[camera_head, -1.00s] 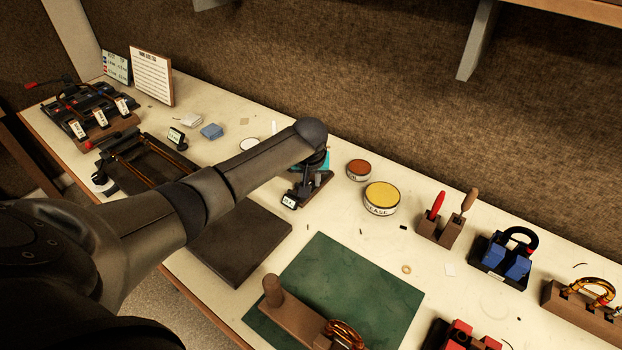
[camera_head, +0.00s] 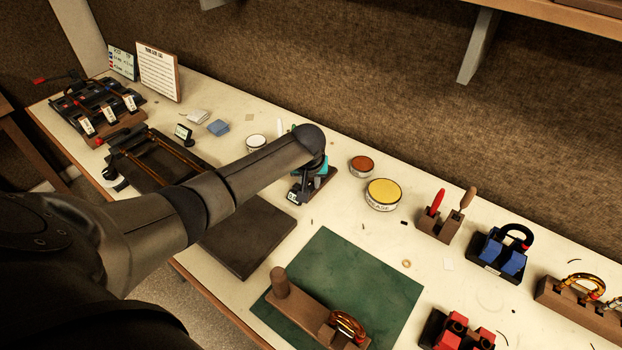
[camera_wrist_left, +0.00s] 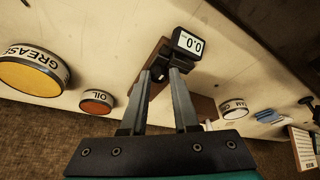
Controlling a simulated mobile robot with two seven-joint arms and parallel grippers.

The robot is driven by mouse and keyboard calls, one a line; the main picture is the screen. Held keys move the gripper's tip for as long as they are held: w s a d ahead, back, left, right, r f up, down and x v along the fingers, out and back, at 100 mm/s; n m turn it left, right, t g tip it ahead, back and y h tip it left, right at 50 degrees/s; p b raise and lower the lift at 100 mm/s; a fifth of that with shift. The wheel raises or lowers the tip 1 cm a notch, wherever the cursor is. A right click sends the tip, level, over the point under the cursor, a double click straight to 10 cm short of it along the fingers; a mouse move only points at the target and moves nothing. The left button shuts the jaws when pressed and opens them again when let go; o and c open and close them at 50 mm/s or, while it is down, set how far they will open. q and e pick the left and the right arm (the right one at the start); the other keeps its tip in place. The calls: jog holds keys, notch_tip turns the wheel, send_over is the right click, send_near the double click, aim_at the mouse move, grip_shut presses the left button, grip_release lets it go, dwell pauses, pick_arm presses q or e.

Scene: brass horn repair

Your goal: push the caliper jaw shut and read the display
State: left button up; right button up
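The caliper shows in the left wrist view as a dark tool on a brown stand (camera_wrist_left: 203,108). Its white display (camera_wrist_left: 188,43) appears upside down and seems to read 0.0. In the head view the display (camera_head: 292,197) is small, and my left arm hides part of the caliper. My left gripper (camera_wrist_left: 167,73) reaches down over the caliper, with its two fingers apart. A dark part of the caliper shows between and behind the fingertips; I cannot tell whether they touch it. In the head view my left gripper (camera_head: 308,180) is at the caliper. My right gripper is out of view.
Grease (camera_head: 383,195) and oil (camera_head: 361,166) tins stand right of the caliper. A dark slab (camera_head: 245,240) and a green mat (camera_head: 385,275) lie nearer the front. A tool block (camera_head: 440,226) and a blue-padded holder (camera_head: 503,257) stand further right.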

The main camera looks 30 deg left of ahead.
pick_arm(q)
jog(key=shift+o, duration=1.4)
jog(key=shift+s, duration=0.2)
jog(key=shift+o, duration=0.5)
jog(key=shift+w, duration=0.15)
jog(key=shift+r, duration=0.55)
jog(key=p+v, duration=0.3)
jog(key=v, duration=1.1)
jog(key=shift+s, duration=0.3)
jog(key=shift+d, duration=0.1)
